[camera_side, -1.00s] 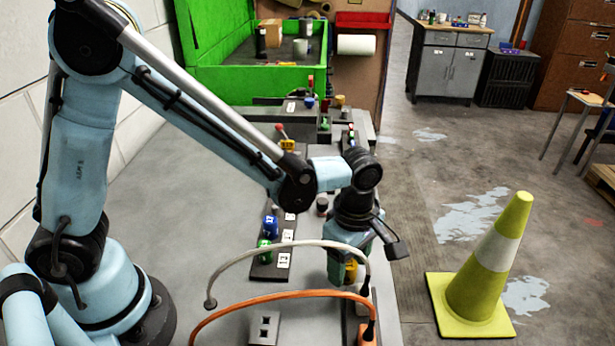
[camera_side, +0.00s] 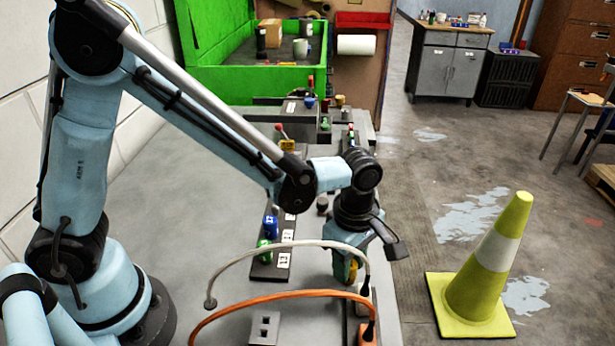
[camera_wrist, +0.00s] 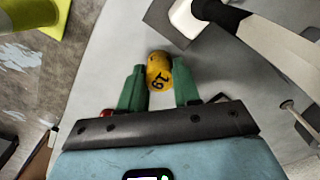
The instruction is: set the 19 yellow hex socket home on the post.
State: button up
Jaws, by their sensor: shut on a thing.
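The yellow hex socket (camera_wrist: 158,74), marked 19, sits between the two green fingers of my gripper (camera_wrist: 157,84) in the wrist view. My gripper is shut on it. In the side view my gripper (camera_side: 347,266) points down near the right edge of the bench, with a little of the yellow socket (camera_side: 353,270) showing between the fingers. The gripper and the cables partly hide the socket and what is beneath it. I cannot make out the post for certain in either view.
A grey cable (camera_side: 290,244) and an orange cable (camera_side: 270,296) arch close to my gripper. A dark rack strip (camera_side: 264,271) with blue and green sockets lies to its left. A grey two-hole block (camera_side: 264,328) stands in front. The bench (camera_side: 190,190) is clear further left.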

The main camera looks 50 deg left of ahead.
jog(key=shift+r, duration=0.7)
jog(key=shift+c, duration=0.2)
jog(key=shift+r, duration=1.8)
jog(key=a+r+n, duration=0.3)
jog(key=a, duration=0.8)
jog(key=a+r+n, duration=0.2)
jog(key=a+n, duration=0.1)
jog(key=a, duration=0.7)
jog(key=shift+a+f, duration=0.2)
jog(key=shift+f, duration=2.4)
jog(key=shift+f, duration=1.7)
jog(key=o, duration=1.1)
jog(key=shift+c, duration=0.2)
